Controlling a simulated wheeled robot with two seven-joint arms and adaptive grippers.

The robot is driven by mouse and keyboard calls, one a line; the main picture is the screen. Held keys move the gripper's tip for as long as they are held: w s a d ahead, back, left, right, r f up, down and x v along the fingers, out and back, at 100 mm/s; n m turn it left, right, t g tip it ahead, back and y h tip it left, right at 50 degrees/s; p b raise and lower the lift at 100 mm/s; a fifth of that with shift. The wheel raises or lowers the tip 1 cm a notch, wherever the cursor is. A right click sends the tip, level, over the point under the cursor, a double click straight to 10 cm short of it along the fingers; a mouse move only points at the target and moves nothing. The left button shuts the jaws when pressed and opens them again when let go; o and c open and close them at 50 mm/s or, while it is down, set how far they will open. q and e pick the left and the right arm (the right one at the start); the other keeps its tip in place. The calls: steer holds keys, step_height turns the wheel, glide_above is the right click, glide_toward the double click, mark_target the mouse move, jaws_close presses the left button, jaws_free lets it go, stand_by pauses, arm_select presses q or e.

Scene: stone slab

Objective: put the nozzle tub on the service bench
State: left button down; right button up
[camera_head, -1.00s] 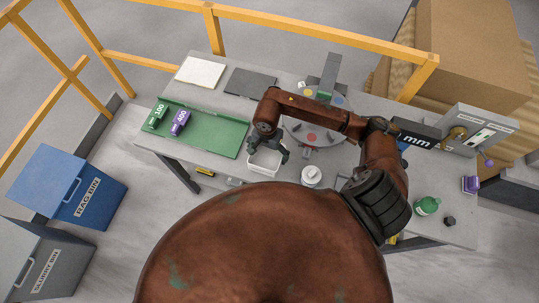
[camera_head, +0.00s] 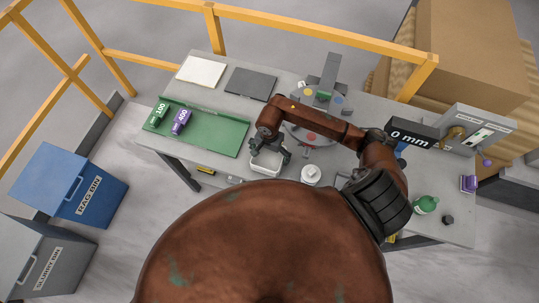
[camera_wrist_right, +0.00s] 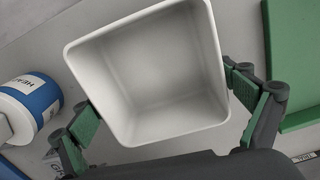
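The nozzle tub is a white, open-topped, square tub (camera_head: 266,168) at the near edge of the grey bench in the head view. It looks empty in the right wrist view (camera_wrist_right: 160,75), where it fills the middle. My right gripper (camera_head: 272,150) has its fingers on opposite sides of the tub, with the green pads against the outer walls. The tub's underside is hidden, so I cannot tell whether it touches the surface. The grey benchtop (camera_head: 215,92) spans the head view; no label marks it as the service bench. My left gripper is not in view.
A green tray (camera_head: 215,135) with two labelled bottles lies left of the tub. A white-lidded jar (camera_head: 311,175) stands close to its right, and a round plate with coloured dots (camera_head: 325,138) lies behind. White (camera_head: 200,71) and dark (camera_head: 250,83) pads lie at the back left.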

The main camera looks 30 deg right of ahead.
mark_target(270, 158)
steer(key=shift+o, duration=0.3)
steer(key=shift+r, duration=0.2)
step_height(270, 158, up, 12)
steer(key=b, duration=0.2)
steer(key=shift+w, duration=0.15)
steer(key=shift+f, duration=0.1)
